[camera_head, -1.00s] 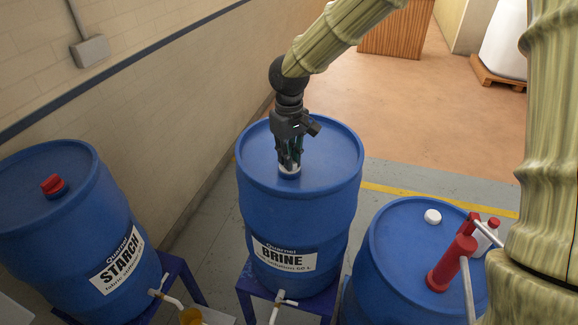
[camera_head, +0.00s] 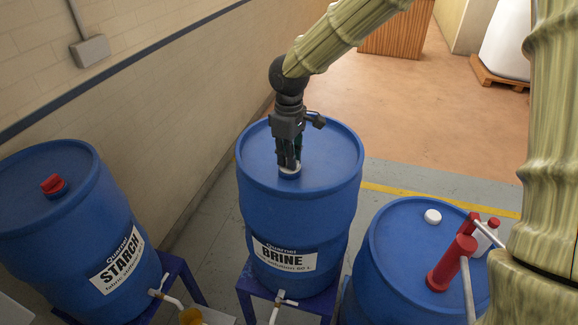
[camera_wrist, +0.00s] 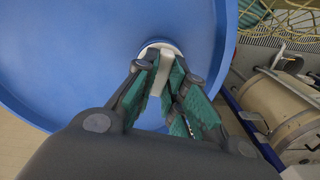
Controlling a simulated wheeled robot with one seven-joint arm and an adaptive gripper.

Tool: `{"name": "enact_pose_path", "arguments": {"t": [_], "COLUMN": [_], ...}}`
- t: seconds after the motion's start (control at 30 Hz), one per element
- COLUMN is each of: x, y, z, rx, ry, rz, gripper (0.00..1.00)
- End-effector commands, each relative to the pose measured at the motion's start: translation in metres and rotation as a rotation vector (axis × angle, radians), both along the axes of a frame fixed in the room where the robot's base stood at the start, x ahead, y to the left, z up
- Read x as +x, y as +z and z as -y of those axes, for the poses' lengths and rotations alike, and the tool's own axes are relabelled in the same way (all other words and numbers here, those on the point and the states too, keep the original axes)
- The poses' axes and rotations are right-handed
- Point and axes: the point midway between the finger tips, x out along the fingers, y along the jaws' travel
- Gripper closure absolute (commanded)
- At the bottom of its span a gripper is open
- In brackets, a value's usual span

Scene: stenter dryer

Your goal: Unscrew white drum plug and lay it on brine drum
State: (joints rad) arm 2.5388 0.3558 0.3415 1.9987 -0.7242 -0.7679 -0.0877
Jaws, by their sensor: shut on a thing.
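The blue brine drum (camera_head: 262,210) stands upright in the middle of the head view; its lid also fills much of the wrist view (camera_wrist: 70,50). The white drum plug (camera_head: 289,171) is on its lid, mostly covered by my fingers. In the wrist view the plug (camera_wrist: 151,54) shows as a white round piece with a raised grip bar between my fingertips. My gripper (camera_head: 289,163) points down at the lid and is shut on the plug. The plug sits at the bung; whether its thread is loose cannot be seen.
A blue starch drum (camera_head: 40,215) with a red plug (camera_head: 53,185) stands at the left by the wall. Another blue drum (camera_head: 395,262) at the right carries a white cap (camera_head: 432,216) and a red hand pump (camera_head: 452,262). The brine lid around my gripper is clear.

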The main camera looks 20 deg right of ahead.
Motion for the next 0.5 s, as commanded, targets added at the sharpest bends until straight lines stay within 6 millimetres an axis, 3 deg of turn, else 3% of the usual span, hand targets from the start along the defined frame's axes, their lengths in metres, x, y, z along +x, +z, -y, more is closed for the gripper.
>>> {"name": "enact_pose_path", "arguments": {"t": [0.27,0.5], "x": [-0.0006,-0.0009], "y": [0.0,0.0001], "z": [0.0001,0.0005], "rx": [0.0,0.001], "ry": [0.025,0.241], "rz": [-0.001,-0.002], "gripper": [1.0,1.0]}}
